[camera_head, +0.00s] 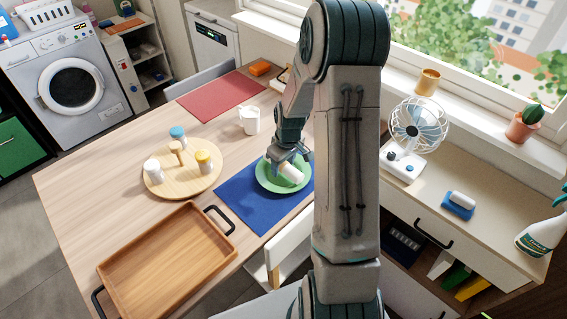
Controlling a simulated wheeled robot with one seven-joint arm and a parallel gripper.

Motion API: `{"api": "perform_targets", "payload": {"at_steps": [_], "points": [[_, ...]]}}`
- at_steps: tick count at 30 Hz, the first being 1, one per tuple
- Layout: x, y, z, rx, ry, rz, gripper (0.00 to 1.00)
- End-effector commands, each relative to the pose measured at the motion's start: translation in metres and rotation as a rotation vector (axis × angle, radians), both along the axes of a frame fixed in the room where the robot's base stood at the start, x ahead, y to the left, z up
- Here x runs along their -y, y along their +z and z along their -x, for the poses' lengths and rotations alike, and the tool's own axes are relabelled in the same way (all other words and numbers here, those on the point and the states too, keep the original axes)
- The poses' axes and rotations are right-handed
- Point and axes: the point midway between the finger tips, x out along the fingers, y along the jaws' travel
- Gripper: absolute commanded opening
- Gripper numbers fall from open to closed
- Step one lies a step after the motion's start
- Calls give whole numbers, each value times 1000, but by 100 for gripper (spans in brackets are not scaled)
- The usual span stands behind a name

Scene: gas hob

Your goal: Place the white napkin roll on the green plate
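The green plate (263,184) lies on a blue placemat on the wooden table, left of my arm's big link. The white napkin roll (292,173) shows over the plate, right below my gripper (286,160). My gripper points down at the plate, its fingers close around or against the upper end of the roll. The roll looks tilted. I cannot tell whether the fingers grip it, or whether the roll rests on the plate. Part of the gripper and the plate's right side are hard to see beside my arm.
A white mug (249,121) stands behind the plate. A round wooden tray (204,184) with shakers is to the left. An empty wooden tray (165,262) with black handles lies at the front. A red placemat (214,97) is at the back; a fan (413,130) stands on the right cabinet.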

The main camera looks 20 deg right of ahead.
Motion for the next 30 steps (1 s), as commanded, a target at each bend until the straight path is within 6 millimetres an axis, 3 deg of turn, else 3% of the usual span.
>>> {"api": "perform_targets", "payload": {"at_steps": [5,11,21,30], "points": [[0,3,0,0,0,0,54],[1,20,0,4,0,2,54],[4,89,8,5,0,2,54],[5,126,13,1,-1,0,54]]}}
